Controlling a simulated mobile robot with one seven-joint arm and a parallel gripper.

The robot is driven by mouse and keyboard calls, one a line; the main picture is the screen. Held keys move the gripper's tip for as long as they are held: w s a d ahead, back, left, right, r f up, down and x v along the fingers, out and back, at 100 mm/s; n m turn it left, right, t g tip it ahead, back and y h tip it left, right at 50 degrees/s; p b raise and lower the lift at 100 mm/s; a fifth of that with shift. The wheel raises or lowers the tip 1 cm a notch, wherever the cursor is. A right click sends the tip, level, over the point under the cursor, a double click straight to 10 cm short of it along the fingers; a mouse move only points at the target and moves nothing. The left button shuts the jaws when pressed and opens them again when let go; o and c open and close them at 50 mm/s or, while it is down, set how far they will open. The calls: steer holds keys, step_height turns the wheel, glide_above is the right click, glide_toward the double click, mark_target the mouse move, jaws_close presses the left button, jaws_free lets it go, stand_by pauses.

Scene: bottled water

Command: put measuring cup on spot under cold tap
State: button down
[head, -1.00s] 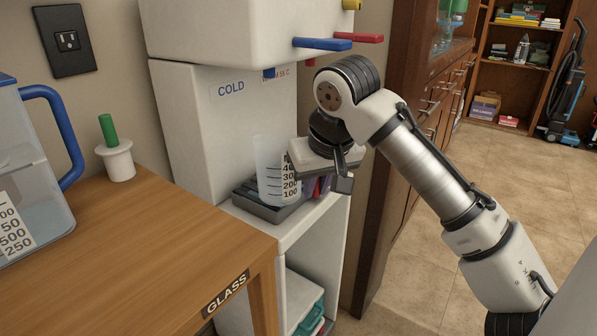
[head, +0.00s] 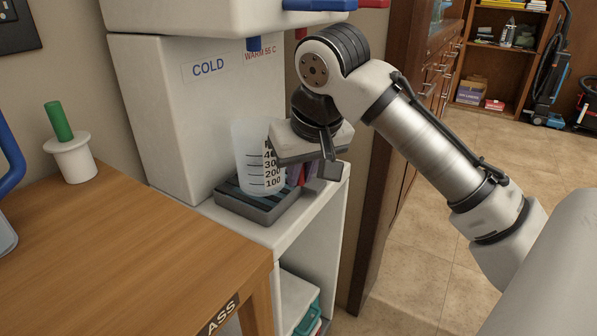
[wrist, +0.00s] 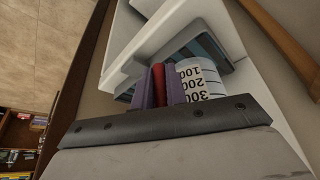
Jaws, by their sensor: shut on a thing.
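The measuring cup (head: 256,165) is clear with black level marks. It stands upright over the dark drip tray (head: 228,204) of the white dispenser. The blue cold spout (head: 252,44) is above it in the picture. I cannot tell whether the cup's base touches the tray. My gripper (head: 297,170) is at the cup's right side, shut on it, with purple and red parts at the fingers. In the wrist view, the cup (wrist: 199,78) shows beside my gripper (wrist: 158,86). The gripper body hides part of the cup's right side.
A wooden table (head: 110,255) is at the lower left, holding a white holder with a green handle (head: 71,155). The red warm spout (head: 301,34) is right of the cold one. A wooden cabinet (head: 385,190) stands at right. Floor (head: 430,265) is open beyond.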

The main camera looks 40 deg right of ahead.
steer(key=shift+f, duration=0.1)
steer(key=c, duration=1.4)
jaws_free()
steer(key=shift+r, duration=0.25)
steer(key=s+a+p, duration=0.2)
steer(key=s+a, duration=0.1)
steer(key=s, duration=0.9)
steer(key=shift+r+p, duration=0.3)
steer(key=shift+r, duration=0.15)
steer(key=shift+s+a, duration=0.1)
